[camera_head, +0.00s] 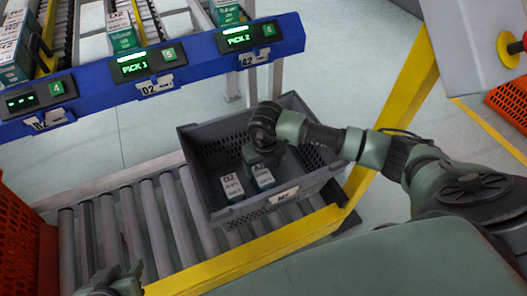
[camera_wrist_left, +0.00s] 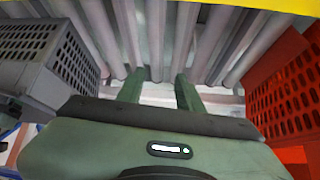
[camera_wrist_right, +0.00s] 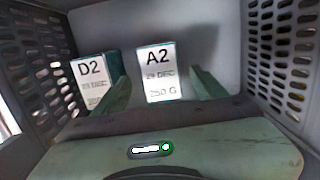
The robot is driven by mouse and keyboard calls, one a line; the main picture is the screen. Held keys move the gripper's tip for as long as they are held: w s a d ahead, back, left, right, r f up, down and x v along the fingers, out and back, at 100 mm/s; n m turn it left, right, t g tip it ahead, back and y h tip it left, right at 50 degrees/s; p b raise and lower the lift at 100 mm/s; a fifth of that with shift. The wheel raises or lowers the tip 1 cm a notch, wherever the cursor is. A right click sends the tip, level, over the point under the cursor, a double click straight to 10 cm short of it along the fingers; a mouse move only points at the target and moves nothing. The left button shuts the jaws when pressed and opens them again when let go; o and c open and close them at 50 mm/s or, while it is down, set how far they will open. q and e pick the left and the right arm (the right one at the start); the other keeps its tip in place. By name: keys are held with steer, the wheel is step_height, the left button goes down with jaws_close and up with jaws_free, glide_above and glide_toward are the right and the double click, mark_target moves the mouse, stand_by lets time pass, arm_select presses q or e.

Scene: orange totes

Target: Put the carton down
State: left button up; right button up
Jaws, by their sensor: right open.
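A white and green carton marked A2 (camera_wrist_right: 160,75) stands in the grey tote (camera_head: 200,180); in the head view this carton (camera_head: 264,178) is partly under my right gripper (camera_head: 258,158). In the right wrist view my right gripper (camera_wrist_right: 162,90) is open, with one finger on each side of the A2 carton. A second carton marked D2 (camera_wrist_right: 90,80) stands just left of it; it also shows in the head view (camera_head: 231,187). My left gripper (camera_wrist_left: 160,88) is open and empty above the rollers, at the bottom left of the head view (camera_head: 118,285).
The tote sits on a roller conveyor (camera_head: 130,215) with a yellow rail (camera_head: 240,250) along its near side. A blue shelf beam (camera_head: 200,62) with lit pick displays and cartons runs behind. An orange tote (camera_head: 18,240) stands at left. Rollers left of the grey tote are clear.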

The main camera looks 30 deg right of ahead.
arm_select(q)
steer(key=s+a+f+g+y+p, duration=0.1)
steer(key=s+a+g+p, duration=0.1)
steer(key=s, duration=0.5)
steer(key=shift+s+f+g, duration=0.15)
steer(key=shift+f+g, duration=0.1)
steer(key=shift+g, duration=0.65)
arm_select(e)
step_height(320, 180, up, 8)
steer(key=shift+s, duration=0.45)
